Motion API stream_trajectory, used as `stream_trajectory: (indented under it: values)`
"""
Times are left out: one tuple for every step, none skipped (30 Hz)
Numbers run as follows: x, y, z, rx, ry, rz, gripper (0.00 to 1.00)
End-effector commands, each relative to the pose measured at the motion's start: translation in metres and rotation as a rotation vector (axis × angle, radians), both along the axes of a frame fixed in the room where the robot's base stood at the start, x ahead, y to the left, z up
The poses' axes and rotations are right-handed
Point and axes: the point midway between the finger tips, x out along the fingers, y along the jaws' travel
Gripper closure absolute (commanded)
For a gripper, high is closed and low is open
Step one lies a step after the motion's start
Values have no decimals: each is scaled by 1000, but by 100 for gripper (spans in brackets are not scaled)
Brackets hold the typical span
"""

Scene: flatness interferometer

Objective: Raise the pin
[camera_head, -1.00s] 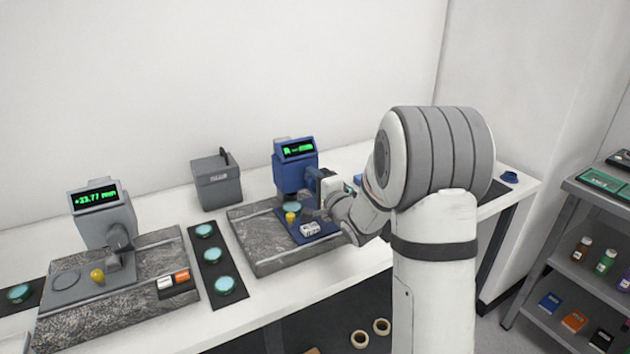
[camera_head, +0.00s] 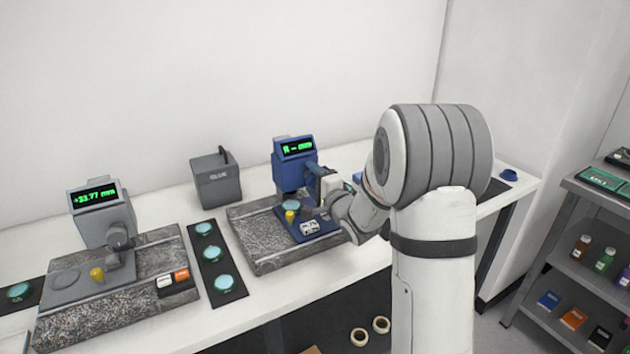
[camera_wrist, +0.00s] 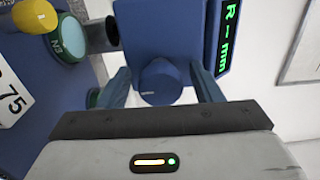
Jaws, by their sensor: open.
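The blue interferometer (camera_head: 294,178) stands on a grey stone slab, and its display (camera_head: 297,148) shows green characters. In the wrist view, its display (camera_wrist: 229,35) reads "R – mm". A round blue knob or pin (camera_wrist: 160,80) sticks out of its blue body between my fingers. My gripper (camera_wrist: 162,88) is open, one finger on each side of this blue part, with a gap visible. Whether either finger touches it I cannot tell. In the head view, my gripper (camera_head: 328,188) is at the right side of the blue instrument, mostly hidden by my wrist.
A grey gauge (camera_head: 106,222) reading +33.77 mm stands left. A grey glue box (camera_head: 216,180) is behind. Teal discs lie on a black strip (camera_head: 211,253).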

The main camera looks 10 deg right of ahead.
Motion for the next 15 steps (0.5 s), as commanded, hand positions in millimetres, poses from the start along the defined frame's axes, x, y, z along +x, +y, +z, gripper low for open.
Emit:
stream_trajectory:
  values:
    - [-1, 0, 0, 0, 0, 0, 41]
    - [-2, -1, 0, 0, 0, 0, 41]
    - [-4, -1, 0, -1, -1, 0, 41]
    - [-7, -2, 0, -1, -1, 0, 41]
    - [-10, -4, 0, -1, -1, 0, 41]
    - [-16, -6, 0, 0, -1, -1, 41]
    - [-20, -7, 0, 0, -1, -2, 41]
    - [-26, -9, -1, 0, 0, -3, 41]
    - [-33, -12, 0, 0, -1, -3, 41]
    - [-38, -13, -1, 0, 0, -2, 41]
    - [-43, -15, 0, -1, -1, -2, 41]
    - [-49, -17, -1, 0, 0, -3, 41]
    - [-53, -19, -1, 0, 0, -3, 41]
    - [-57, -20, 0, 0, 0, -3, 41]
    - [-62, -21, 0, 0, 0, -2, 41]
